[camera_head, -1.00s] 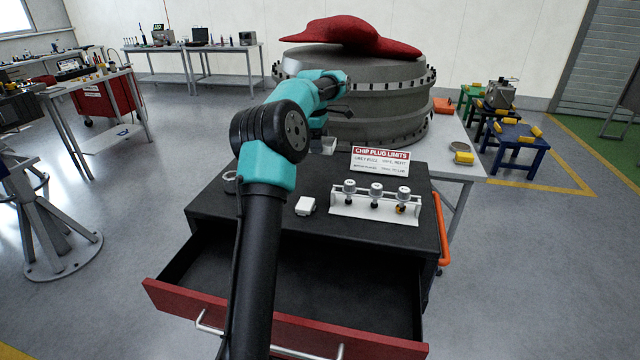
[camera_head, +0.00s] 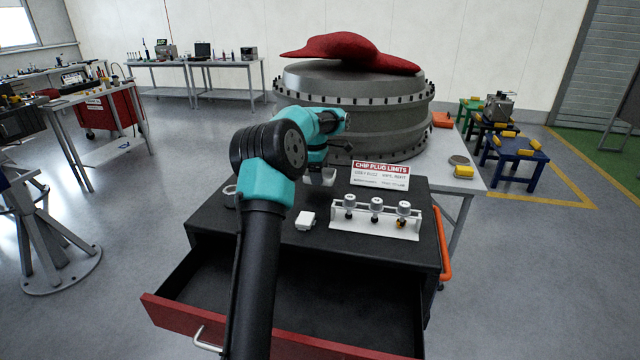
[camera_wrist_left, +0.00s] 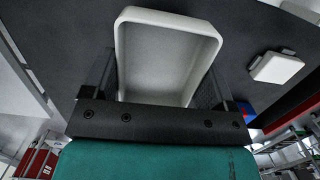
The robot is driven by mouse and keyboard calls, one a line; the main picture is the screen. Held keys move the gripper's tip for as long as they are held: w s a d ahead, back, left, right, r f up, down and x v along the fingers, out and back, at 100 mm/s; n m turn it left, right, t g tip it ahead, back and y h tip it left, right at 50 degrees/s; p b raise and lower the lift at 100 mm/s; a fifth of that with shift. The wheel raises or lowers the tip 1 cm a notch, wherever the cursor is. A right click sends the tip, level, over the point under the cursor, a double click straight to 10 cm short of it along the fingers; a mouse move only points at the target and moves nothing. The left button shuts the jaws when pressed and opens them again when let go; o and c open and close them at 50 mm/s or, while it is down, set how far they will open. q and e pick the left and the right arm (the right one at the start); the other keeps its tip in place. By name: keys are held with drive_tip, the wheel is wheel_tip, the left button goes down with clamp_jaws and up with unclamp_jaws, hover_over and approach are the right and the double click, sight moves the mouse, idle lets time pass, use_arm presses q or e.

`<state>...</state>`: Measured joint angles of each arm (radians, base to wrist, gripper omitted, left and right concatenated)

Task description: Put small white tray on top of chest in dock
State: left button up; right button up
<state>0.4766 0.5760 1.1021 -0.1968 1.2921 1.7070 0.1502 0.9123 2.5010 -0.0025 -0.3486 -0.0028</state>
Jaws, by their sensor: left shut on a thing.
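The small white tray (camera_wrist_left: 168,18) is between the fingers of my left gripper (camera_wrist_left: 162,88), which is shut on it. In the head view the tray (camera_head: 321,177) shows partly below the teal wrist of my left arm, at the back of the black chest's top. My left gripper (camera_head: 320,160) is mostly hidden there by its own arm. The black chest (camera_head: 268,228) has its red-fronted drawer pulled open. I cannot tell whether the tray touches the chest top. My right gripper is not in view.
On the chest top are a small white box (camera_head: 305,220), a white rack (camera_head: 372,222) with three plugs, a sign (camera_head: 380,175) and a grey ring (camera_head: 230,196). A large grey engine casing (camera_head: 385,115) with a red cover stands behind. An orange handle (camera_head: 443,240) is at the right side.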

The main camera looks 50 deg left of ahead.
sight(320, 190)
use_arm(q)
drive_tip(key=shift+f, duration=0.1)
drive_tip(key=shift+f, duration=1.75)
drive_tip(key=shift+f, duration=0.1)
drive_tip(key=o, duration=0.9)
drive_tip(key=shift+c, duration=0.2)
wheel_tip(320, 190, up, 12)
drive_tip(key=a, duration=0.1)
drive_tip(key=shift+s, duration=0.4)
drive_tip(key=shift+a, duration=0.1)
